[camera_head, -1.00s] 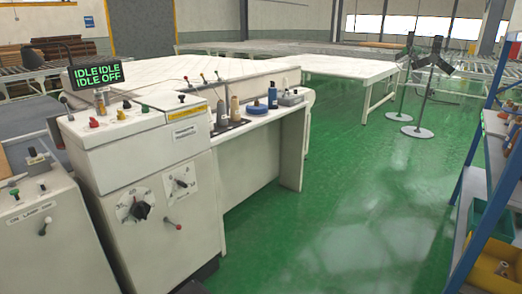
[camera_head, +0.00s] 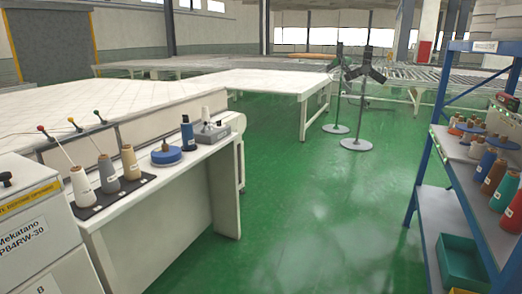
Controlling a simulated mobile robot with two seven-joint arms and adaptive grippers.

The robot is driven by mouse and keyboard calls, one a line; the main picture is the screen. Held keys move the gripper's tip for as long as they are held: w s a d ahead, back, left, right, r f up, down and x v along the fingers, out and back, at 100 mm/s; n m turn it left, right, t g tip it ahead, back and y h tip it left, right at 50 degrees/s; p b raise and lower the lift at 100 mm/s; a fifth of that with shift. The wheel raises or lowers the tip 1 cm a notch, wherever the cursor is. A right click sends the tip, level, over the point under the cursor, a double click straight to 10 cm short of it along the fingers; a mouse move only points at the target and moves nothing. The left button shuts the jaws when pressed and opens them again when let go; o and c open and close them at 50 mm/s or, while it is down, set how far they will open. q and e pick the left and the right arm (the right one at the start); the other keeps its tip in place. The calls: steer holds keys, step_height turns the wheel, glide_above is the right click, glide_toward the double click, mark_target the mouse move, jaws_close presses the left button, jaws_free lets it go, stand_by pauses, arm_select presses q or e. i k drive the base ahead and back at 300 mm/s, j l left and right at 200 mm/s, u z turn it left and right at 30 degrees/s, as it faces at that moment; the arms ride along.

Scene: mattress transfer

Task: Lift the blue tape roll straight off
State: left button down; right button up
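The blue tape roll (camera_head: 166,155) is a flat round roll lying on the narrow white worktop (camera_head: 138,203) beside the white machine. A short peg or knob shows above its middle; I cannot tell what it is. Neither of my grippers is in view.
White, grey and tan thread cones (camera_head: 130,164) stand on a dark mat left of the roll. A blue-framed shelf (camera_head: 463,205) with spools is at right. Two dark-headed stands (camera_head: 355,144) are farther back. The green floor between is clear.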

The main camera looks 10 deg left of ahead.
mark_target(165, 154)
steer(key=i+u, duration=0.15)
steer(key=i, duration=0.3)
steer(key=i+l+u, duration=0.2)
steer(key=i, duration=0.2)
steer(key=i+l+u, duration=0.15)
steer(key=i, duration=0.3)
steer(key=i+l+u, duration=0.2)
steer(key=i, duration=0.2)
